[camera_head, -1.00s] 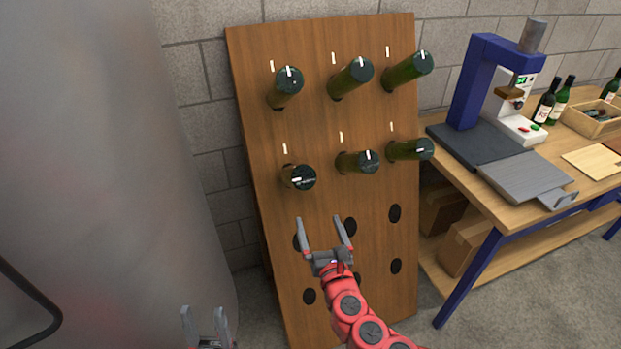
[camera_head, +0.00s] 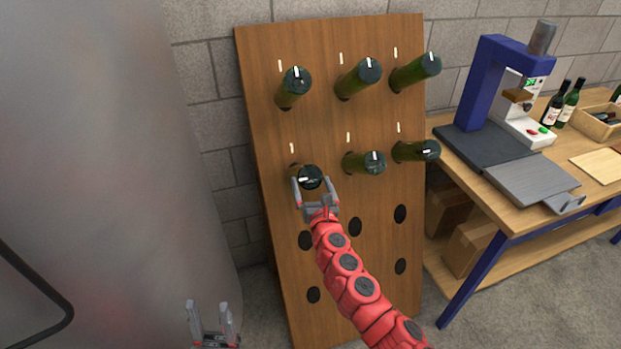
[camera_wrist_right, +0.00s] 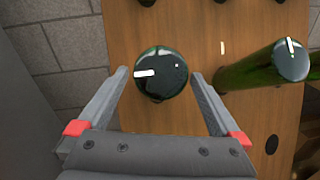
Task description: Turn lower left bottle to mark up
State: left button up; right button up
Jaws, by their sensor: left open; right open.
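The lower left bottle (camera_head: 311,177) sticks out of the wooden rack (camera_head: 262,130), its dark round base facing me. The white mark on its base lies about level, pointing left; in the right wrist view the bottle (camera_wrist_right: 163,80) shows the mark at the left side. A short white line is on the board above it. My right gripper (camera_head: 316,186) is open, with its fingers on either side of the bottle base; in the wrist view gaps show between the fingers (camera_wrist_right: 160,90) and the glass. My left gripper (camera_head: 211,308) is open and empty at the bottom left.
Several other bottles stick out of the rack, the nearest being the lower middle bottle (camera_head: 372,162). Empty holes are below. A large grey metal surface (camera_head: 100,150) fills the left. A workbench (camera_head: 500,215) with a blue press (camera_head: 490,80) stands at the right.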

jog(key=shift+w+a, duration=0.2)
jog(key=shift+w, duration=1.05)
jog(key=c, duration=1.1)
jog(key=shift+o, duration=0.2)
